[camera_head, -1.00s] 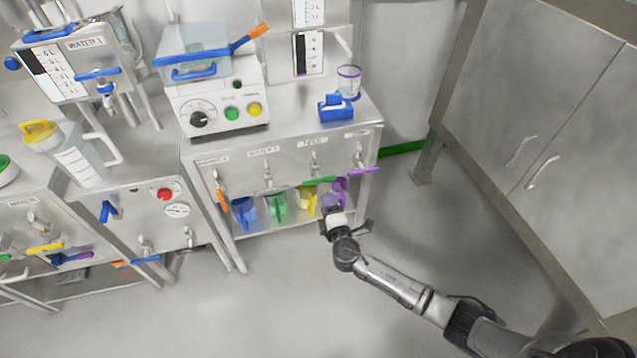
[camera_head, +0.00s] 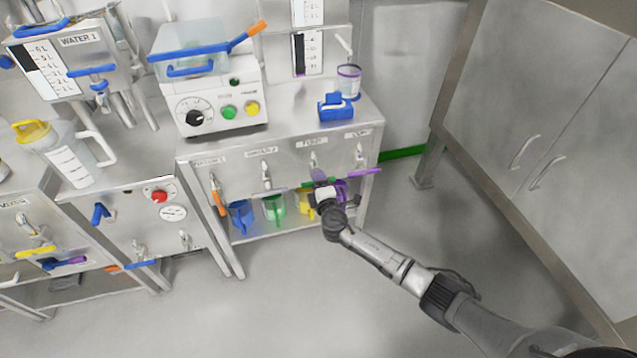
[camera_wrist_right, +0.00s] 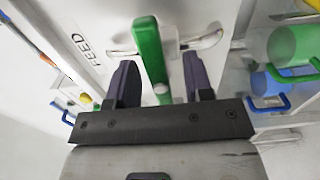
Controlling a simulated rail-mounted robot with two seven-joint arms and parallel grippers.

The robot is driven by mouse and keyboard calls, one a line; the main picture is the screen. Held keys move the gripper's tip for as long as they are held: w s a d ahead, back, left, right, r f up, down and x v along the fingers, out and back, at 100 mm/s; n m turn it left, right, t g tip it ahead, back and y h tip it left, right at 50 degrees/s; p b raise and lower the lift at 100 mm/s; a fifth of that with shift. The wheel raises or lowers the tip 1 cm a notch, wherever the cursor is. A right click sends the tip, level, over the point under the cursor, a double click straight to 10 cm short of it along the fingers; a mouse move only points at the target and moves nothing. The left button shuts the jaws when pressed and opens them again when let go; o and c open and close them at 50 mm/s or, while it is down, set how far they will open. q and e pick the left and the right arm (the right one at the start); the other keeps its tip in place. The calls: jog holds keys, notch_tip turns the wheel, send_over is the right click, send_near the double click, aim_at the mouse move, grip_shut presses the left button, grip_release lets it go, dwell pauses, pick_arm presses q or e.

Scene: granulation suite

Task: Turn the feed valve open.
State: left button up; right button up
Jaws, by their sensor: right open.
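The feed valve shows in the right wrist view as a green lever handle (camera_wrist_right: 150,55) on a metal tap, beside the FEED label. In the head view the valve's metal tap (camera_head: 313,160) is on the front panel under its label, and my gripper hides most of the green handle. My right gripper (camera_head: 319,180) is at the handle, in front of the panel. In the right wrist view, its two dark fingers (camera_wrist_right: 157,75) are open, one on each side of the green handle, with gaps visible. My left gripper is not in view.
A purple handle (camera_head: 364,172) is just right of the feed valve and an orange one (camera_head: 218,197) is at the left. Blue (camera_head: 241,216) and green (camera_head: 274,208) jugs stand on the shelf below. A blue object (camera_head: 336,107) sits on the bench top. The floor in front is clear.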

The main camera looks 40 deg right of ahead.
grip_shut()
dwell(0.3)
